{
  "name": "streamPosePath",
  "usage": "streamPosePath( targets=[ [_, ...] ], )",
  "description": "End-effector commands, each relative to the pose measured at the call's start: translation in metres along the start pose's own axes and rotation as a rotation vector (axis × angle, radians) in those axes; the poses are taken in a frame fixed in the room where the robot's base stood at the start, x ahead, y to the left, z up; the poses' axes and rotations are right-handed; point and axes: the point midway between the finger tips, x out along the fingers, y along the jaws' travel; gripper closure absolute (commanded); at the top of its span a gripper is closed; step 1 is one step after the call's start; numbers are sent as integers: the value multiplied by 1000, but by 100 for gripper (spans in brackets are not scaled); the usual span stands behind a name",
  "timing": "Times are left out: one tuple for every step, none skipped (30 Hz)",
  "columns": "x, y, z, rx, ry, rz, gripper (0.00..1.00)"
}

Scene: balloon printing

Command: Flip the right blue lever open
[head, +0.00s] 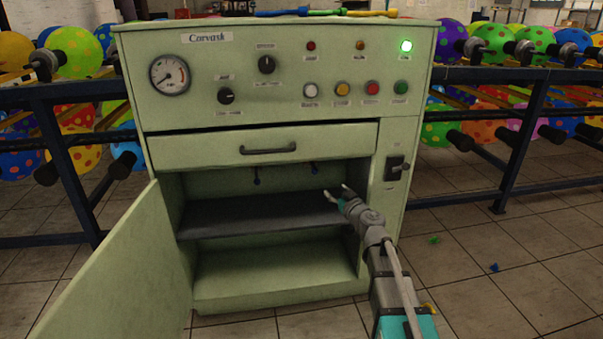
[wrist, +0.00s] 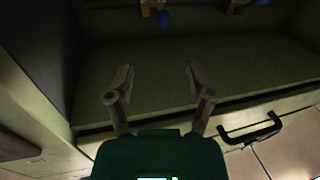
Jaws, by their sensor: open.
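The right blue lever (head: 314,169) hangs under the drawer at the back of the open cabinet, small in the head view. The left blue lever (head: 257,180) hangs to its left. My gripper (head: 335,193) is inside the cabinet's right part, a little below and right of the right lever, and looks empty. The wrist view appears turned over; there my gripper (wrist: 160,78) has its fingers spread. The right blue lever (wrist: 163,19) on a brass fitting lies ahead of the fingertips, apart from them. The other lever (wrist: 262,2) is cut off at the top edge.
The green cabinet (head: 136,95) has its door (head: 115,265) swung open at left. The drawer (head: 200,150) above the opening is shut; its handle (wrist: 252,130) shows in the wrist view. A grey shelf (head: 240,222) lies below my gripper. The right side wall is close to my arm.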

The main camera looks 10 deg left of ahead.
Motion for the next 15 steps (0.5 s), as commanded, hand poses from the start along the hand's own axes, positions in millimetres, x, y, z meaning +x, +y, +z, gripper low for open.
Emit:
streamPosePath(
  targets=[
    [1, -3, 0, -1, 0, -4, 31],
    [2, -4, 0, -1, 0, -5, 31],
    [3, -5, 0, -1, 1, -7, 31],
    [4, -6, 0, -1, 1, -8, 31],
    [6, -6, -1, -1, 1, -9, 31],
    [8, -7, -1, -1, 1, -10, 31],
    [9, -7, -1, -2, 1, -10, 31],
    [11, -7, -1, -2, 1, -11, 31],
    [15, -7, -1, -2, 1, -11, 31],
    [17, -7, -1, -2, 1, -11, 31],
    [20, -7, -1, -2, 1, -12, 31],
    [25, -7, -1, -2, 1, -12, 31],
    [28, -7, -1, -2, 1, -12, 31],
    [32, -8, -1, -2, 1, -12, 31],
    [38, -8, -1, -2, 1, -12, 31]
  ],
)
